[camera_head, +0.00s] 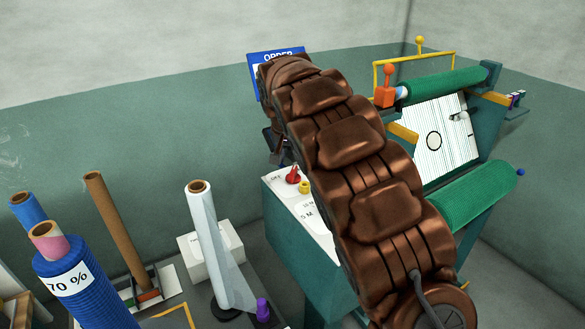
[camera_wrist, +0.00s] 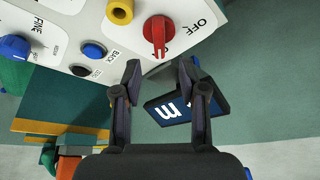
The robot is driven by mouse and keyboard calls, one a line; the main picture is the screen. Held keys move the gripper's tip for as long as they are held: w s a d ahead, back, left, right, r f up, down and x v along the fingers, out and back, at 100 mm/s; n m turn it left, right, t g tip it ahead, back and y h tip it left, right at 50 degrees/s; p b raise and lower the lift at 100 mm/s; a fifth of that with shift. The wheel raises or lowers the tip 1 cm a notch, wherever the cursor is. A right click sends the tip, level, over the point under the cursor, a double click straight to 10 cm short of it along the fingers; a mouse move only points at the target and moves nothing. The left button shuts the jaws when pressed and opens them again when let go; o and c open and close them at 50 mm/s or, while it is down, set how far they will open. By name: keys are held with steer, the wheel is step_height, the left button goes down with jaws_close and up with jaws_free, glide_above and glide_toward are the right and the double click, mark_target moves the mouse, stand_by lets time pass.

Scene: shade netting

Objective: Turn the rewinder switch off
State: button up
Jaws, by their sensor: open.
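The rewinder switch is a red rotary knob (camera_wrist: 158,31) on a white panel (camera_wrist: 95,28), with the word OFF printed beside it, in the wrist view. In the head view the red knob (camera_head: 293,175) stands at the left end of the cabinet's top panel (camera_head: 310,208). My gripper (camera_wrist: 160,72) is open and empty, its two fingertips just below the knob in the wrist view, apart from it as far as I can tell. In the head view my brown arm hides much of the panel, and the gripper is mostly hidden behind it.
A yellow button (camera_wrist: 119,11), a blue-black button (camera_wrist: 94,50) and a blue knob (camera_wrist: 15,47) sit near the switch. A blue ORDER sign (camera_head: 262,62) stands behind my arm. Green rollers (camera_head: 470,200) are at right; tall rolls (camera_head: 210,245) stand at left.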

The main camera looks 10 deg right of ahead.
mark_target(293, 170)
steer(key=p+x, duration=0.2)
steer(key=x, duration=0.4)
steer(key=shift+w+d+f, duration=0.1)
steer(key=shift+f, duration=0.3)
steer(key=shift+c, duration=0.4)
jaws_close()
